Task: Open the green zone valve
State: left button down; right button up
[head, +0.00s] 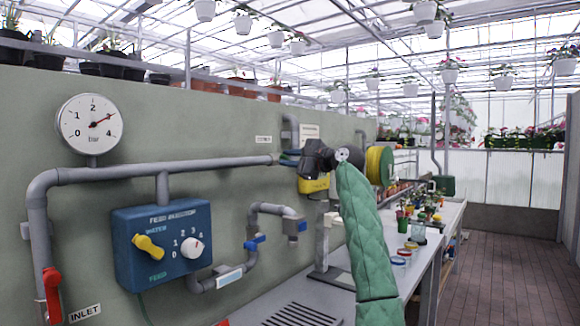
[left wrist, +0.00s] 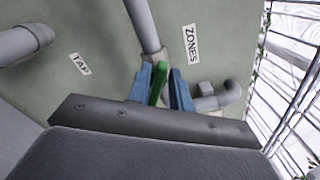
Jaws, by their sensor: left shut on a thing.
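The green zone valve handle (left wrist: 158,83) shows in the left wrist view, on a grey pipe beside the ZONES label (left wrist: 190,44). My left gripper (left wrist: 160,88) has its two blue fingers on either side of the handle and is shut on it. In the head view my left gripper (head: 289,157) reaches the wall pipe at the middle of the picture, and its body mostly hides the valve. How far the handle is turned is hard to tell. My right gripper is not in view.
A pressure gauge (head: 90,123), a red inlet handle (head: 52,294), a blue feed box (head: 162,246) and a blue-handled tap (head: 254,243) are on the green wall at left. A grey bench (head: 430,248) with pots runs along the wall. The floor (head: 510,275) at right is clear.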

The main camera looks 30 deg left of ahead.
pick_arm(q)
jog(key=n+b, duration=0.1)
jog(key=b, duration=0.1)
jog(key=f+n+b, duration=0.1)
jog(key=n+b, duration=0.1)
jog(key=shift+s+n+b, duration=0.1)
jog(key=shift+n+b, duration=1)
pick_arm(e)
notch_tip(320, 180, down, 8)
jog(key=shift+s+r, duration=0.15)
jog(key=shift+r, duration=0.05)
pick_arm(q)
jog(key=shift+n, duration=0.3)
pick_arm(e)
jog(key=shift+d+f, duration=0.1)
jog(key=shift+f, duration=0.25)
pick_arm(q)
jog(key=shift+r+b, duration=0.1)
jog(key=shift+b, duration=0.25)
jog(key=c, duration=1.7)
grip_release()
jog(key=shift+o, duration=1.1)
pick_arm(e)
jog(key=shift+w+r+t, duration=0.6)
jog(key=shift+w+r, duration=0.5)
pick_arm(q)
jog(key=shift+d, duration=0.1)
